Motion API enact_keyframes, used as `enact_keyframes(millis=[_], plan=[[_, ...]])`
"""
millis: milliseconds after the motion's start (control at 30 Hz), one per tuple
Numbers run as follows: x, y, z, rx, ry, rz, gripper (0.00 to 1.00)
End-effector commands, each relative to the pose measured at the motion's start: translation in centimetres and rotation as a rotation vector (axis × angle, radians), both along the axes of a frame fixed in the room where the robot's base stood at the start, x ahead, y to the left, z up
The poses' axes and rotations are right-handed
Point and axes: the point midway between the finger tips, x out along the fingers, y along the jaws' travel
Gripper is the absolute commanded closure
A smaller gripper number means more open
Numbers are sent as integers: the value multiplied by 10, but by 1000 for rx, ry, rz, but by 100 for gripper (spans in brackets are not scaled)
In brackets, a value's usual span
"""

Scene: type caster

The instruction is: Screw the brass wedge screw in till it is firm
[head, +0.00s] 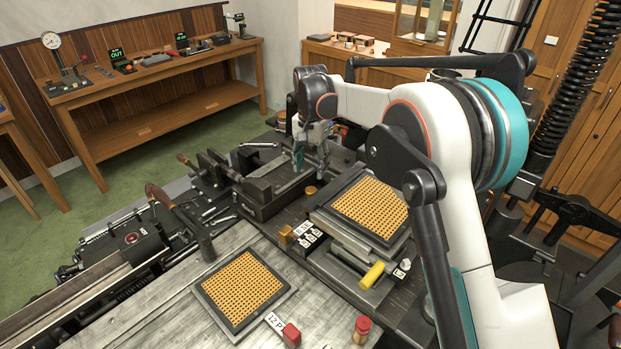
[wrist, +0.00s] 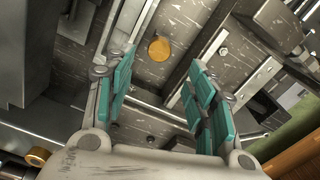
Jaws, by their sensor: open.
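A round brass piece, likely the head of the brass wedge screw (wrist: 159,48), shows in the wrist view on the dark scuffed metal bed, a little beyond and between my fingertips. A small brass knob (head: 310,191) also shows in the head view on the machine bed, just below my gripper; I cannot tell for sure that they are the same piece. My gripper (wrist: 161,68) has its teal-padded fingers spread apart, with nothing between them. In the head view my gripper (head: 311,163) hangs over the machine bed, apart from the knob. The screw's shank and thread are hidden.
A matrix case with a brass grid (head: 368,207) sits on the machine right of the knob. A second grid case (head: 243,290) lies on the front table. A brass block (head: 286,236), white letter tiles (head: 309,238) and a yellow handle (head: 372,275) are close by.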

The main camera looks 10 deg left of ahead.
Motion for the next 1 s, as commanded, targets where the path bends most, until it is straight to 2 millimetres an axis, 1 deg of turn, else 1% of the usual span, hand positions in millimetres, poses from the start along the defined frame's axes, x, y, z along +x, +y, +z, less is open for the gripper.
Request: enact_keyframes(millis=[33, 100, 233, 367, 667, 767, 833, 967, 1000], plan=[[0, 0, 9, 0, 0, 0, 49], [0, 0, 18, 0, 0, 0, 49], [0, 0, 29, 0, 0, 0, 49], [0, 0, 33, 0, 0, 0, 49], [0, -2, 34, 1, -1, 0, 49], [-2, -13, 41, 3, -7, 4, 49], [-6, -28, 50, 6, -15, 9, 49], [-20, -68, 72, 16, -40, 26, 49], [-25, -81, 79, 18, -48, 34, 49]])
